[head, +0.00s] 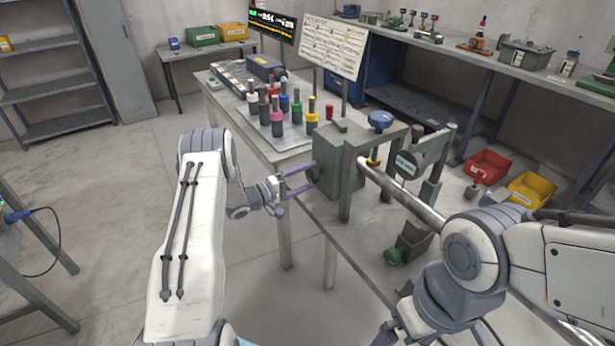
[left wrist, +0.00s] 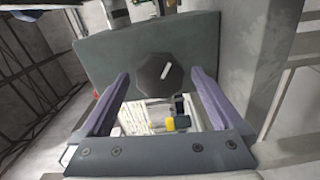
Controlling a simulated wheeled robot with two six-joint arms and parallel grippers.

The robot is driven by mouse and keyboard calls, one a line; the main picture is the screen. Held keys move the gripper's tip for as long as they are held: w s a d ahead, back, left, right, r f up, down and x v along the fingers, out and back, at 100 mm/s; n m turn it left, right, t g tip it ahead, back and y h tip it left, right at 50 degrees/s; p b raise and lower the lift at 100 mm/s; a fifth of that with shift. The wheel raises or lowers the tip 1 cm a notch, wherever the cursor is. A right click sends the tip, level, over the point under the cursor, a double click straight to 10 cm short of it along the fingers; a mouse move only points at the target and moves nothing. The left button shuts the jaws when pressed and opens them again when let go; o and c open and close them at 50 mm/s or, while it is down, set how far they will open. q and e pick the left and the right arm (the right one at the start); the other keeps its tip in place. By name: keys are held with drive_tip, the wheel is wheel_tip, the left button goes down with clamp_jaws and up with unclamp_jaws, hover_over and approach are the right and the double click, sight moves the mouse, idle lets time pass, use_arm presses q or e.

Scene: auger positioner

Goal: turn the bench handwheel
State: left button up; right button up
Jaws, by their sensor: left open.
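A dark faceted handwheel (left wrist: 160,76) with a white mark sits on the flat grey face of the bench machine (left wrist: 95,55). In the head view the handwheel (head: 315,173) shows small and dark on the left side of the machine's grey block (head: 341,165). My left gripper (head: 311,177) is open, its two purple fingers pointing at the handwheel. In the left wrist view the gripper (left wrist: 160,74) has one finger on each side of the handwheel, with gaps between. I cannot tell how far the fingertips reach along it. My right gripper (head: 392,332) is partly in view at the bottom, its jaws unclear.
Several coloured-top tools (head: 277,118) stand on the table behind the machine. A blue knob (head: 381,120) and a long metal tube (head: 403,194) are on the machine's right. Red (head: 488,167) and yellow bins (head: 531,190) lie farther right. Floor left of the table is clear.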

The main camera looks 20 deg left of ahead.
use_arm(q)
drive_tip(key=b+v, duration=0.1)
drive_tip(key=v, duration=0.8)
drive_tip(key=shift+s+a, duration=0.25)
drive_tip(key=shift+s, duration=0.05)
drive_tip(key=shift+w, duration=0.1)
drive_tip(key=p+x, duration=0.1)
drive_tip(key=x, duration=0.9)
drive_tip(key=shift+w+d, duration=0.1)
drive_tip(key=shift+d, duration=0.2)
drive_tip(key=shift+a, duration=0.15)
